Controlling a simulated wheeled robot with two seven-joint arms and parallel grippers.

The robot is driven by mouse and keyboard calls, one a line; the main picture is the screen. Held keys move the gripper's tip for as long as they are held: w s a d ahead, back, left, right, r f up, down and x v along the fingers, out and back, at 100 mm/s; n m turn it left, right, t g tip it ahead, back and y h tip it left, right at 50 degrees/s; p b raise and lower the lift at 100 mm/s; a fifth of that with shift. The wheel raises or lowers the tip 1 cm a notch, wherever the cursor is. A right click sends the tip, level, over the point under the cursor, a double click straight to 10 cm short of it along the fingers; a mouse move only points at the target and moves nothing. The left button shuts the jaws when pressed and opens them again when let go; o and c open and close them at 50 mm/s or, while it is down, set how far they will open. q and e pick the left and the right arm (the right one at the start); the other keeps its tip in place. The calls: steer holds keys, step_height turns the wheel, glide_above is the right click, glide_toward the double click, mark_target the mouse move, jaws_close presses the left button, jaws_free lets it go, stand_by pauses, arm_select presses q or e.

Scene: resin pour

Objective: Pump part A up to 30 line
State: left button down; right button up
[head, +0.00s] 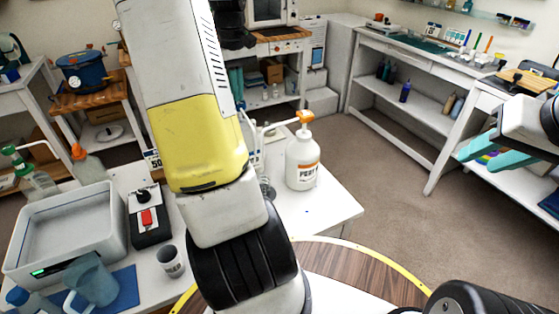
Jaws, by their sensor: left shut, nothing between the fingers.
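A white pump bottle (302,165) with an orange pump head (304,117) stands upright on the white table, its label only partly legible. Its thin spout points left toward a small clear object (267,188), partly hidden by my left arm. A grey cup with faint marks (171,261) stands at the table's front left; its fill level cannot be read. My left gripper (236,88) seems to show as teal fingers close together beyond my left arm, mostly hidden, away from the pump head. My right gripper (470,157) has its teal fingers apart and empty, at the far right.
My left arm covers the middle of the table. A white tray-like machine (68,225), a black box with a red switch (148,217) and a bluish jug (91,282) on a blue mat (128,290) stand at left. The table right of the pump bottle is clear.

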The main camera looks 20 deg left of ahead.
arm_select(q)
steer(key=shift+f, duration=0.15)
steer(key=shift+f, duration=1.7)
steer(key=shift+r, duration=1.9)
